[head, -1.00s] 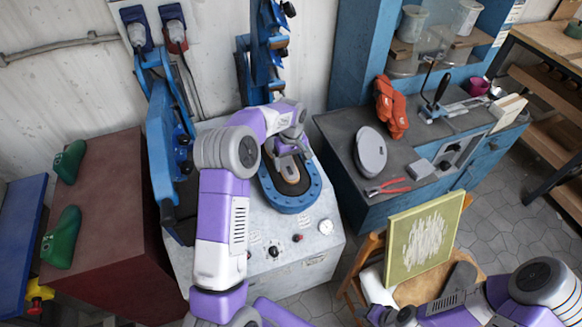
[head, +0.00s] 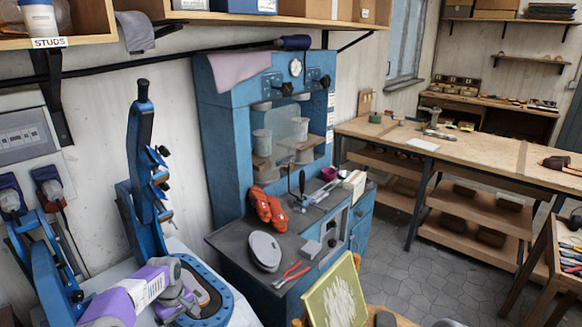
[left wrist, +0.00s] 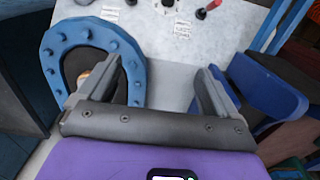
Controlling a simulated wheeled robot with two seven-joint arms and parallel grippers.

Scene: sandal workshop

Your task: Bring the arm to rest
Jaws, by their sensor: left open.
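My left gripper (head: 190,303) is at the bottom left of the head view, over the blue oval ring (head: 222,310) on the light machine top. In the left wrist view the two fingers of my left gripper (left wrist: 160,75) stand wide apart, with nothing between them. The blue bolted ring (left wrist: 50,55) is on the left there, with a dark pad inside it. A small brownish piece (left wrist: 84,76) shows on the pad, partly hidden by the left finger. My right gripper is not in the head view.
A blue cabinet (head: 222,135) stands behind. Its dark top (head: 232,240) bears a grey oval disc (head: 265,251), red-handled pliers (head: 292,275) and orange gloves (head: 268,208). A framed panel (head: 336,300) is at the bottom. A wooden workbench (head: 470,150) is at right; tiled floor lies before it.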

